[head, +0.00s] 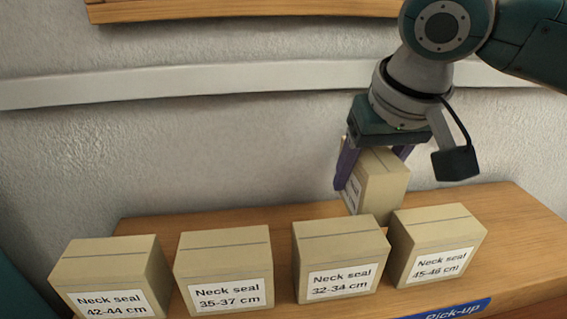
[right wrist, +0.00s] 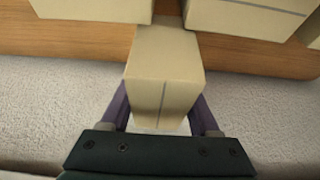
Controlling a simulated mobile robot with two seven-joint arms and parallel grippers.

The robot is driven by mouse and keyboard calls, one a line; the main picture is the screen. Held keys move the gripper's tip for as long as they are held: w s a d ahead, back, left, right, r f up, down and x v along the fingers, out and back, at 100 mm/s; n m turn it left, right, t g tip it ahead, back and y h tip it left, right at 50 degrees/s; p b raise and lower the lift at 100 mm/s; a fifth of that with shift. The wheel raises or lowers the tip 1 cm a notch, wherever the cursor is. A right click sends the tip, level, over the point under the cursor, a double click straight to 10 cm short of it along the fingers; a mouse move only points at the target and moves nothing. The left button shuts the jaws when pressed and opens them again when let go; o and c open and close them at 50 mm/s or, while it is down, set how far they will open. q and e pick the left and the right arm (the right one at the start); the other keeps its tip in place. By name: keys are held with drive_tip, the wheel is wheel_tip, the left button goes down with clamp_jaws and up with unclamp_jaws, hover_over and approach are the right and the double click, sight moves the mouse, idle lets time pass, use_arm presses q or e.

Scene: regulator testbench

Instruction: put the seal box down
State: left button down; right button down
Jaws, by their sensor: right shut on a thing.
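My right gripper (head: 375,165) is shut on a tan seal box (head: 382,187) and points downward over the back of the wooden shelf. The held box has a white label on its left side, partly hidden by a purple finger. It is behind the gap between the 32-34 cm and 45-46 cm boxes. In the right wrist view the held box (right wrist: 163,65) sits between the purple fingers. I cannot tell whether its underside touches the shelf. My left gripper is not in view.
Boxes labelled Neck seal 42-44 cm (head: 110,272), 35-37 cm (head: 224,264), 32-34 cm (head: 340,255) and 45-46 cm (head: 437,240) stand in a row on the wooden shelf (head: 515,225). A blue Pick-up sign (head: 450,310) is at the front edge. The wall is close behind.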

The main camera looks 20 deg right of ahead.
drive_tip(key=shift+f+b, duration=0.35)
drive_tip(key=shift+f, duration=2.05)
drive_tip(key=shift+f, duration=0.1)
drive_tip(key=shift+c, duration=0.6)
unclamp_jaws()
